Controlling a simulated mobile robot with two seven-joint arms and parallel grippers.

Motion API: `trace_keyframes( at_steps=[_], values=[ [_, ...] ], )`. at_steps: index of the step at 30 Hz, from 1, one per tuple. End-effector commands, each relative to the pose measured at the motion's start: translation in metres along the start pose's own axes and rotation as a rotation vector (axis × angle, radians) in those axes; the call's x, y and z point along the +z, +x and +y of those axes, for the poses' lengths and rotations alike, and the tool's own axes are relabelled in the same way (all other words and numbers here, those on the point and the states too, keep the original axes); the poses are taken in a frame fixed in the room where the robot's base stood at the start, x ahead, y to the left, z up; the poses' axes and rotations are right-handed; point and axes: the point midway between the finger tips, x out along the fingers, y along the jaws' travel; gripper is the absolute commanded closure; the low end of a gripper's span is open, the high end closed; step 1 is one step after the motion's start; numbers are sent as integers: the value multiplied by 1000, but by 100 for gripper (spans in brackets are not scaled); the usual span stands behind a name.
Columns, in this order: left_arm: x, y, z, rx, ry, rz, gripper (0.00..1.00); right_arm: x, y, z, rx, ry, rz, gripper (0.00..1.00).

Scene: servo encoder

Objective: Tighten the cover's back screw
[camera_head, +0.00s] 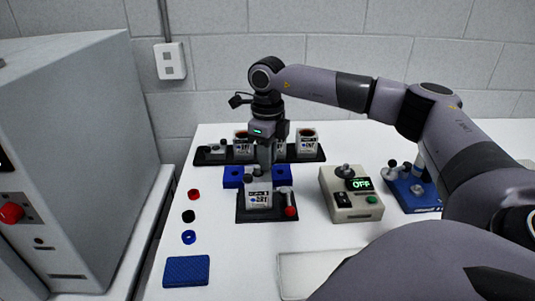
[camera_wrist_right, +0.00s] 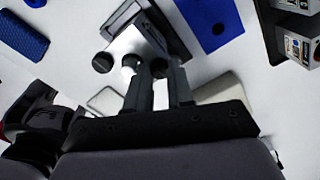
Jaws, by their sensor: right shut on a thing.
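The servo unit (camera_head: 258,199) is a pale box with a blue-marked label, standing in a dark tray (camera_head: 268,217) at the middle of the table. In the wrist view its pale top (camera_wrist_right: 135,42) carries dark round screw knobs (camera_wrist_right: 103,62). My right gripper (camera_head: 265,163) points down at the unit's back side. In the wrist view the right gripper (camera_wrist_right: 158,75) is shut on a dark screw knob (camera_wrist_right: 158,67), which appears to be the cover's back screw. The fingers partly hide it, so how deep it sits cannot be told. My left gripper is not in view.
A blue holed block (camera_head: 233,177) lies behind the unit. A dark rack (camera_head: 315,155) with similar units stands at the back. A control box (camera_head: 350,195) reading OFF stands right.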

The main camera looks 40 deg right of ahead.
Motion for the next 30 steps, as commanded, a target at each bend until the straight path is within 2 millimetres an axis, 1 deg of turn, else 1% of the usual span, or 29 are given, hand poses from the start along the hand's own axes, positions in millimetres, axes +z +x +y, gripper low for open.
trace_keyframes(
  at_steps=[3, 9, 24, 25, 26, 27, 30],
  values=[
    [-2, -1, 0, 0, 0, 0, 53, 0, -1, 0, 0, 54, -2, 100],
    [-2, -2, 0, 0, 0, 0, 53, 0, -1, 0, -1, 109, -2, 100],
    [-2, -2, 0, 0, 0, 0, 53, 1, -1, 0, -2, 126, -4, 100],
    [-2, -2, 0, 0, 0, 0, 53, 1, -1, 0, -1, 126, -4, 68],
    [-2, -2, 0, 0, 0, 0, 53, 1, -1, 0, -1, 126, -4, 59],
    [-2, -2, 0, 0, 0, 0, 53, 1, -1, 0, -1, 125, -4, 52],
    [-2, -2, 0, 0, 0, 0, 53, 1, -1, 0, 0, 124, -3, 52]
  ],
)
